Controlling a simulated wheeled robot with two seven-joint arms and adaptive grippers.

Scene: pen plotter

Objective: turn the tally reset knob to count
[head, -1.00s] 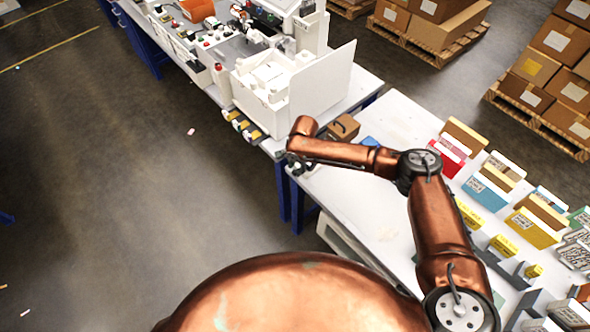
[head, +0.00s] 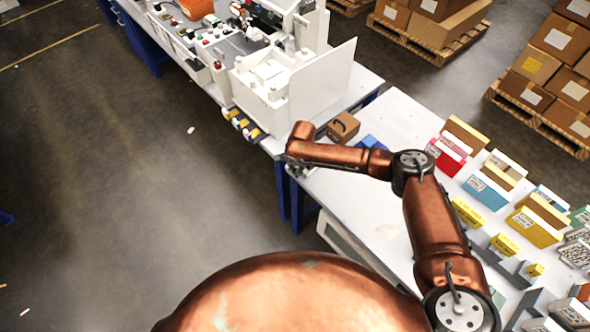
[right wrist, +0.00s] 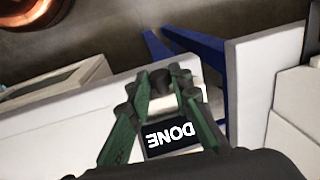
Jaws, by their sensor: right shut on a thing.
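My right gripper (right wrist: 160,92) has its dark green fingers close around a small dark round knob (right wrist: 160,79) in the right wrist view and is shut on it. A black label with white letters reading DONE (right wrist: 171,138) shows upside down between the fingers. No word "count" is legible, so I cannot tell the knob's setting. In the head view the right gripper (head: 298,170) is small and partly hidden under my wrist, at the near edge of the benches. The knob is hidden there. My left gripper is not in view.
A white machine with an upright panel (head: 322,80) stands on the far bench. On the right table (head: 350,190) are a brown case (head: 343,127), a blue item (head: 371,142) and several coloured boxes (head: 486,188). Stacked cartons (head: 560,85) stand behind. Floor at left is mostly clear.

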